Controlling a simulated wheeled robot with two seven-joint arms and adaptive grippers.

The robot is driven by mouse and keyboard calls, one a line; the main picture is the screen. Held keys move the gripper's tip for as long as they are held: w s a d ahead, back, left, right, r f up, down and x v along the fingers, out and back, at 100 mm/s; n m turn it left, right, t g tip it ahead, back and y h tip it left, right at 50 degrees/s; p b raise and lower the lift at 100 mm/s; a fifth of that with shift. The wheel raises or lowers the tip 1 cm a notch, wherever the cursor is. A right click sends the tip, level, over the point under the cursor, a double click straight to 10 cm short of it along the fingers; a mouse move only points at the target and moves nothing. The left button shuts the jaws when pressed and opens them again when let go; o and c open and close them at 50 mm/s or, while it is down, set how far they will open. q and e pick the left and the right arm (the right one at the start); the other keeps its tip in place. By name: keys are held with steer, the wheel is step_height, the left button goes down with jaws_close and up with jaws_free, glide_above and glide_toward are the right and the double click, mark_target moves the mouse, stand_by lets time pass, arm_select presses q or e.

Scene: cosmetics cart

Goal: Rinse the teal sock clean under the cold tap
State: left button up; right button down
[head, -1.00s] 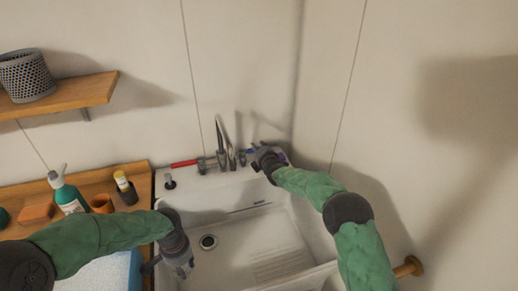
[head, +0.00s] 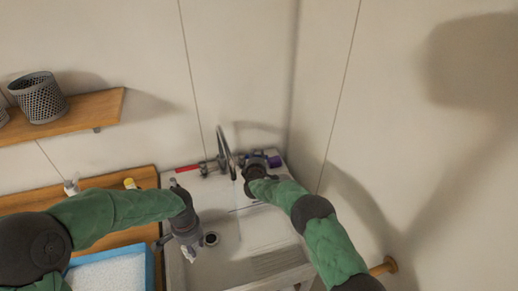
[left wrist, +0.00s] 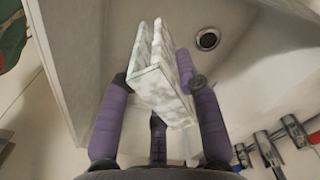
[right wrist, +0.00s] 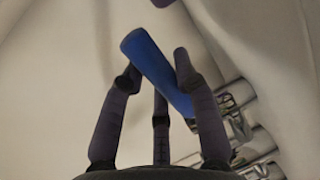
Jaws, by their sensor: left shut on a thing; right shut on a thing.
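My left gripper (head: 187,243) is over the left part of the sink basin, shut on a folded piece with white and grey mottling (left wrist: 160,80), which hangs in two or three flat layers. No teal shows on it, so I cannot tell whether it is the sock under suds. My right gripper (head: 258,170) is at the right side of the tap and is shut on a blue handle (right wrist: 150,65). The curved metal tap spout (head: 224,148) rises between my grippers. A faint line below it may be water; I cannot tell for sure.
The white sink (head: 258,238) has a dark drain (head: 211,239) and a ribbed slope at right. A red tap handle (head: 187,170) is left of the spout. A wooden counter (head: 148,178) and a blue-rimmed tray (head: 150,268) lie left. Walls close in behind and right.

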arm_select(q)
steer(key=shift+r+p, duration=1)
steer(key=shift+r, duration=0.3)
arm_select(e)
steer(key=shift+s+m+h, duration=0.3)
steer(key=shift+m+h, duration=0.2)
steer(key=shift+h, duration=0.15)
steer(key=shift+s+m+h, duration=0.3)
steer(key=shift+m+h, duration=0.2)
steer(key=shift+h, duration=0.15)
arm_select(q)
steer(key=shift+r, duration=0.1)
arm_select(e)
steer(key=shift+s, duration=0.1)
steer(key=c, duration=0.9)
jaws_free()
steer(key=shift+s, duration=0.1)
steer(key=v, duration=1.1)
steer(key=shift+s+a, duration=0.15)
steer(key=shift+s, duration=0.2)
